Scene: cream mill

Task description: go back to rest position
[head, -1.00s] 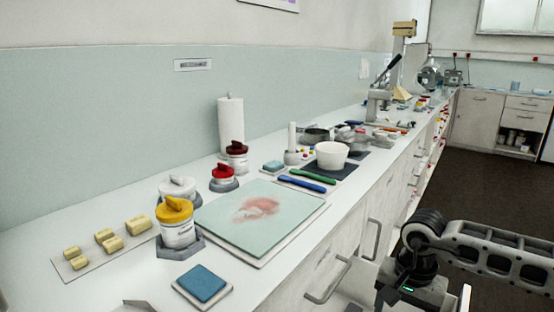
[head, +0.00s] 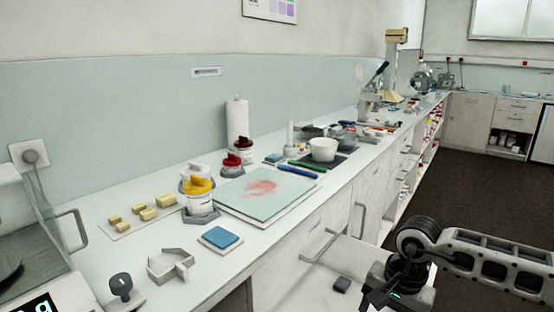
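Part of my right arm (head: 470,262) comes in from the right in the head view, over the floor beside the counter. Its gripper fingers do not show, so I cannot see whether they hold anything. My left arm and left gripper are not in the picture. The counter (head: 265,240) runs from the lower left to the far right. The visible part of my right arm stands apart from the things on the counter top.
A pink-smeared green board (head: 285,205), a yellow-lidded jar (head: 199,203), a blue pad (head: 220,237), a white bowl (head: 323,150) and a paper roll (head: 237,125) stand on the counter. Drawer handles (head: 358,220) jut from its front. The dark floor (head: 440,180) at right is clear.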

